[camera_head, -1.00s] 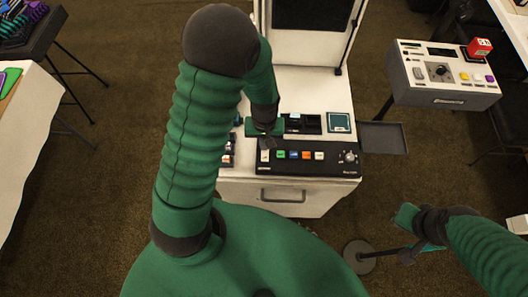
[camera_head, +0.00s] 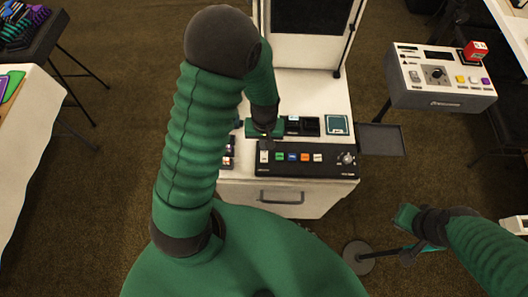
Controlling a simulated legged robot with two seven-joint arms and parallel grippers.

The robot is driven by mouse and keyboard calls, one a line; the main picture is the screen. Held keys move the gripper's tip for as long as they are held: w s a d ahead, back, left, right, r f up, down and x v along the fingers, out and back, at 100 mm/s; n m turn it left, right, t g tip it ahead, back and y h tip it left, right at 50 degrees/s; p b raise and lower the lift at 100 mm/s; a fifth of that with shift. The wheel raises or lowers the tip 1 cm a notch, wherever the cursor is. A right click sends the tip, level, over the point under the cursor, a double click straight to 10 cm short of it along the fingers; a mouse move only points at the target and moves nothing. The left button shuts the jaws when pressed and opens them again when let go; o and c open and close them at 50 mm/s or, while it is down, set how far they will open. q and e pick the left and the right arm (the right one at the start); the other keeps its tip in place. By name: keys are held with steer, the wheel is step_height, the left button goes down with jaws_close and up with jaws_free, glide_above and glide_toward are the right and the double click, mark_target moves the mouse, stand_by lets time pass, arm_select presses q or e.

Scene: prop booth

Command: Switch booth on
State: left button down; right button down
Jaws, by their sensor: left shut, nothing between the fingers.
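The booth is a white cabinet (camera_head: 318,93) with a dark screen panel (camera_head: 312,15) at its back. On its front edge lies a black control panel (camera_head: 305,170) with a row of coloured buttons, green, blue, orange and white, and a round knob (camera_head: 346,158) at its right end. A pale switch (camera_head: 264,157) sits at the panel's left end. My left gripper (camera_head: 265,141) is shut and empty, right at that pale switch; whether it touches it I cannot tell. My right gripper (camera_head: 405,217) is at the lower right, away from the booth; its fingers are too unclear to judge.
Black trays and a teal-framed square (camera_head: 337,125) lie behind the panel. A grey side shelf (camera_head: 381,139) juts out right of the cabinet. A white control box (camera_head: 440,77) with a red block (camera_head: 476,50) stands farther right. Tables flank the left and right edges.

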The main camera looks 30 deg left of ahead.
arm_select(q)
step_height(320, 180, up, 5)
steer(key=p, duration=0.4)
steer(key=shift+f, duration=0.1)
steer(key=s+d+r+m+t, duration=0.1)
steer(key=s+d+r+m, duration=0.1)
steer(key=r, duration=0.4)
steer(key=s+d+r+m+t, duration=0.1)
steer(key=s+d+r+m, duration=0.1)
steer(key=r+m, duration=0.2)
steer(key=shift+s+d+r+t, duration=0.15)
steer(key=shift+d+r+t, duration=0.15)
steer(key=shift+r, duration=0.65)
steer(key=shift+s+r, duration=0.1)
steer(key=shift+s, duration=0.05)
